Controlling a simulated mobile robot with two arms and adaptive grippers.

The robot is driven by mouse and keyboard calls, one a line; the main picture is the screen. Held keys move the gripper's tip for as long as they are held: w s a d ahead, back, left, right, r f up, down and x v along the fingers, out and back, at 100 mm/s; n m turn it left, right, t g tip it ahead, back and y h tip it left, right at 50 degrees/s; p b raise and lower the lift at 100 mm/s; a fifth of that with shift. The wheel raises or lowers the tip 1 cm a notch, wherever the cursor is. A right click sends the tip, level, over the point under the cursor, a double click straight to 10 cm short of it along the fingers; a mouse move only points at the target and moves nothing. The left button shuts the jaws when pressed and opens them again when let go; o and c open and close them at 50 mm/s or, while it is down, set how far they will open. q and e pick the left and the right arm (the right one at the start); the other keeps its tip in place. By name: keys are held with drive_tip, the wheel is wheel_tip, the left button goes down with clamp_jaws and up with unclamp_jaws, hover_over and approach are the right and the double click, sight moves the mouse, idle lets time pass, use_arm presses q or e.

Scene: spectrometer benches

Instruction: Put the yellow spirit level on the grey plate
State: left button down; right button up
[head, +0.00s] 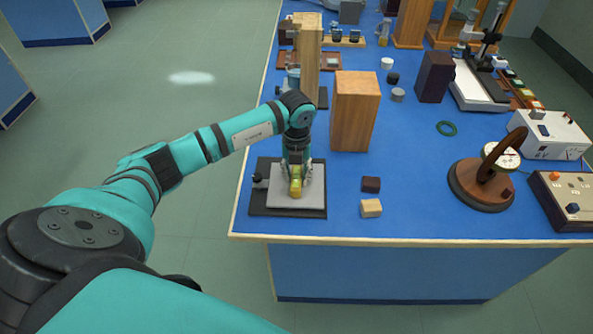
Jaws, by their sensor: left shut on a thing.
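The yellow spirit level (296,187) is between the fingers of my left gripper (296,176), which is shut on it. The level is over the middle of the grey plate (278,198). I cannot tell whether it touches the plate or is held just above it. The grey plate sits on a dark base (262,208) near the front left corner of the blue bench. The gripper points down and hides part of the level and the plate's back edge. My right gripper is not in view.
A dark block (371,184) and a light wooden block (371,208) lie just right of the base. A tall wooden block (355,110) stands behind them. A round dial instrument (482,185) stands to the right. Bare blue bench (425,210) lies between.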

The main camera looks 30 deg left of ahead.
use_arm(q)
drive_tip(key=shift+f, duration=0.2)
drive_tip(key=c, duration=1.3)
unclamp_jaws()
drive_tip(key=shift+r, duration=0.1)
drive_tip(key=shift+o, duration=1.3)
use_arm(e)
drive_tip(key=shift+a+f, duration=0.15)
